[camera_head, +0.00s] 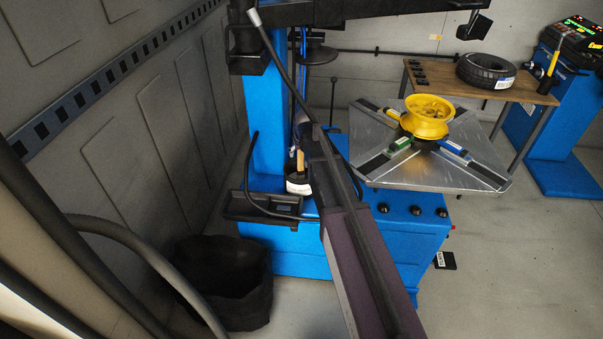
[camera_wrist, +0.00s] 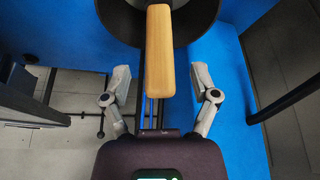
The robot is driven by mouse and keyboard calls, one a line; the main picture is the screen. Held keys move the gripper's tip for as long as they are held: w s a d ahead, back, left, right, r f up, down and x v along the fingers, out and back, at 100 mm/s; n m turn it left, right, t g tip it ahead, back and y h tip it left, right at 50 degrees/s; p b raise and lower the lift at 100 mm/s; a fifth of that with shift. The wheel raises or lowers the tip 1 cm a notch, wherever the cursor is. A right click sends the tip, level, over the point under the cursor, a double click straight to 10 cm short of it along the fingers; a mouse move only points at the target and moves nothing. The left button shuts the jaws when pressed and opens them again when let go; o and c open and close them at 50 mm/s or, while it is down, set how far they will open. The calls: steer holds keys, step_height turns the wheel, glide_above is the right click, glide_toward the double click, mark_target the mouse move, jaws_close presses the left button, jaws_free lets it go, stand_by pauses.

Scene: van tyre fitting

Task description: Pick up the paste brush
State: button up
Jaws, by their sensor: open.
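The paste brush shows as a light wooden handle (camera_wrist: 160,45) in the wrist view, running from the top edge down between my fingers. My gripper (camera_wrist: 161,80) is open, with one finger on each side of the handle and a gap on both sides. The handle's lower end lies just above my palm in the picture. Behind it is the dark round paste pot (camera_wrist: 202,16). In the head view the handle (camera_head: 300,160) stands up from the pot (camera_head: 298,187), which has a white label. The brush's bristles are hidden, and my arm covers much of my gripper there.
The blue tyre machine (camera_head: 268,115) stands around the pot, with a black tray (camera_head: 262,207) at its side. A yellow rim (camera_head: 428,118) sits on the turntable (camera_head: 440,175). A black bin (camera_head: 225,285) is on the floor at the left. A tyre (camera_head: 485,71) lies on the bench behind.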

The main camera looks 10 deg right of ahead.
steer(key=shift+w+f, duration=0.1)
steer(key=shift+f, duration=0.25)
steer(key=shift+c, duration=0.2)
jaws_close()
